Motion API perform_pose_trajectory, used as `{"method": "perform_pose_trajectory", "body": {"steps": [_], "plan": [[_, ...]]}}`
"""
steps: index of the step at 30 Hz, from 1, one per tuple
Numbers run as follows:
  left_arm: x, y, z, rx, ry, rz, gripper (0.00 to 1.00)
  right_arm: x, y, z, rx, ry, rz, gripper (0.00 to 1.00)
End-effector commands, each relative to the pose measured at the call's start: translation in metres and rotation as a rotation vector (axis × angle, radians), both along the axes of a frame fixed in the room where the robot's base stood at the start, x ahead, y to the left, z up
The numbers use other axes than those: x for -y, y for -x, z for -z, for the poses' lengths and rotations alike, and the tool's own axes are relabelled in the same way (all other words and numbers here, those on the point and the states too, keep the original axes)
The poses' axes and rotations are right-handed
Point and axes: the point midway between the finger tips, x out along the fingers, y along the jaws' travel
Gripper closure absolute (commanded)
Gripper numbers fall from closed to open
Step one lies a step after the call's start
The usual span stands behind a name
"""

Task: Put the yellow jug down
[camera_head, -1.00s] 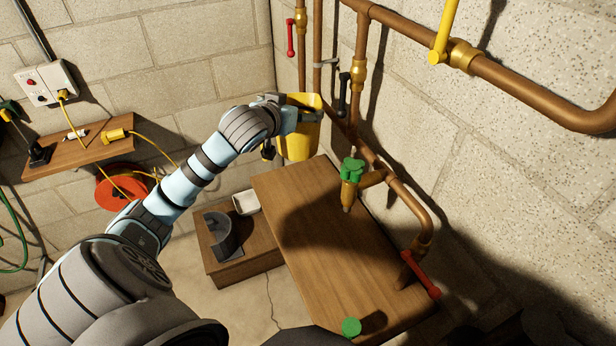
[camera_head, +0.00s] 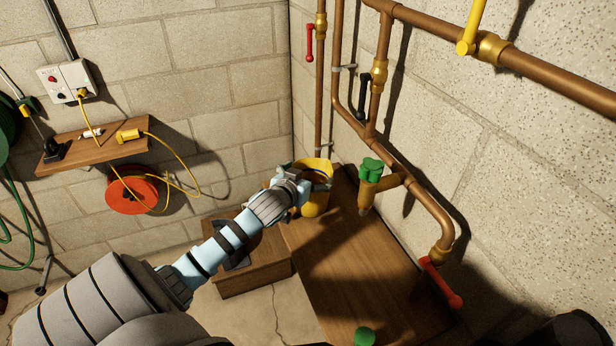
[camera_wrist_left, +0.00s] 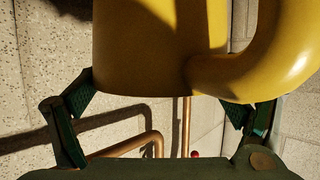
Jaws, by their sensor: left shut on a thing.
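The yellow jug (camera_head: 316,207) is at the far end of the wooden top (camera_head: 340,265), near the corner of the walls. My left gripper (camera_head: 312,183) is shut on it, partly covering its upper part. I cannot tell whether the jug's base touches the wood. In the left wrist view the jug (camera_wrist_left: 150,50) fills the top, with its curved handle (camera_wrist_left: 275,60) at the right. The fingers of my left gripper (camera_wrist_left: 160,103) show on both sides of it. My right gripper is not in view.
Copper pipes with a green valve (camera_head: 371,170) and a red lever (camera_head: 440,283) run along the right wall beside the wooden top. A green cap (camera_head: 365,337) is at its near end. A lower wooden step (camera_head: 255,275) stands to the left. The middle of the top looks clear.

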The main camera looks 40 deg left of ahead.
Motion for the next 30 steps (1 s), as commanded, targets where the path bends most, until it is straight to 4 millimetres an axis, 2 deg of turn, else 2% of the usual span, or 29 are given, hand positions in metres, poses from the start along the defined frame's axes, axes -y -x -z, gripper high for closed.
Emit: {"method": "perform_pose_trajectory", "body": {"steps": [2,12,16,20,27,30], "plan": [[0.000,0.000,0.000,0.000,0.000,0.000,0.00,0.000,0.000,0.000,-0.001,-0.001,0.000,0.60],[0.000,0.000,-0.001,0.001,0.000,0.000,0.00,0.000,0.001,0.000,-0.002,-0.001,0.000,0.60],[0.002,0.008,-0.005,0.000,-0.003,0.000,0.00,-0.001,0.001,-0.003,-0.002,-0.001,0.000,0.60],[0.009,0.029,-0.016,-0.001,-0.004,0.004,0.00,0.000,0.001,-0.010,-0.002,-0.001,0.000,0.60],[0.027,0.087,-0.042,-0.002,-0.004,0.003,0.00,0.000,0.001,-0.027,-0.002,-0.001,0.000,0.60],[0.031,0.100,-0.047,-0.001,-0.001,0.002,0.00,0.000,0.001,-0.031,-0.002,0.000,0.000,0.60]]}}
